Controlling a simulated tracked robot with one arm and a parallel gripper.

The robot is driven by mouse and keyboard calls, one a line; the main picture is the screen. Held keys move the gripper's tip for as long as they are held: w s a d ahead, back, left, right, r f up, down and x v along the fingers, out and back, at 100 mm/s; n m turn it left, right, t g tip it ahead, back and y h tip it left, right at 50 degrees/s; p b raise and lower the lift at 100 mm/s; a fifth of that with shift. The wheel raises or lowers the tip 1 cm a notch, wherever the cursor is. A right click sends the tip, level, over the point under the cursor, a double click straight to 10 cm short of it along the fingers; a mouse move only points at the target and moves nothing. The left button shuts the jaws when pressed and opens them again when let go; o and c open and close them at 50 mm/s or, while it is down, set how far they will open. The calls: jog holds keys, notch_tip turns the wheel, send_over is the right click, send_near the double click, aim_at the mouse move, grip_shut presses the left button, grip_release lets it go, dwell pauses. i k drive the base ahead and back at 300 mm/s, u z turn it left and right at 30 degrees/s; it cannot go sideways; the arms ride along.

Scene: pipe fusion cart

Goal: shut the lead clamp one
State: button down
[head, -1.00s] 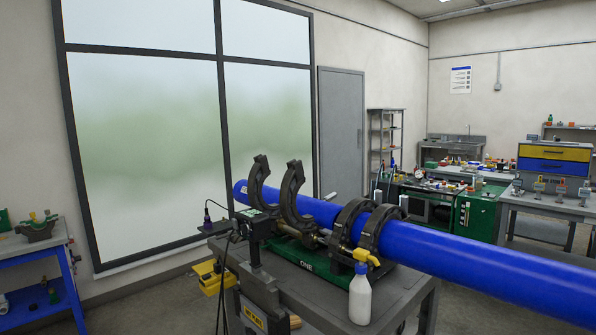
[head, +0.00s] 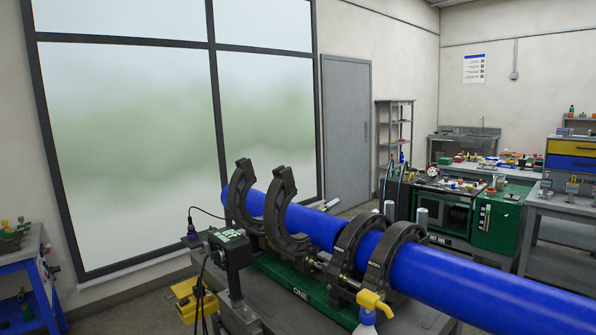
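The fusion machine, with a green base (head: 300,290) marked "ONE", stands on a grey cart in the lower middle of the head view. Two dark clamps at its left end, a far one (head: 236,196) and a nearer one (head: 277,212), stand with their curved jaws raised and open at the top. Two more dark clamps, one (head: 350,240) and another (head: 392,257), wrap over the blue pipe (head: 470,280). The pipe runs from behind the open clamps to the lower right. I cannot tell which clamp is lead clamp one. My gripper is not in view.
A spray bottle with a yellow head (head: 373,303) stands at the cart's near edge. A black box (head: 232,250) with a cable is by the left clamps. A yellow box (head: 194,299) hangs at the cart's left. Benches (head: 560,210) stand at right.

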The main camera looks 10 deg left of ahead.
aim_at(282, 189)
jog(key=i, duration=1.4)
jog(key=u, duration=1.1)
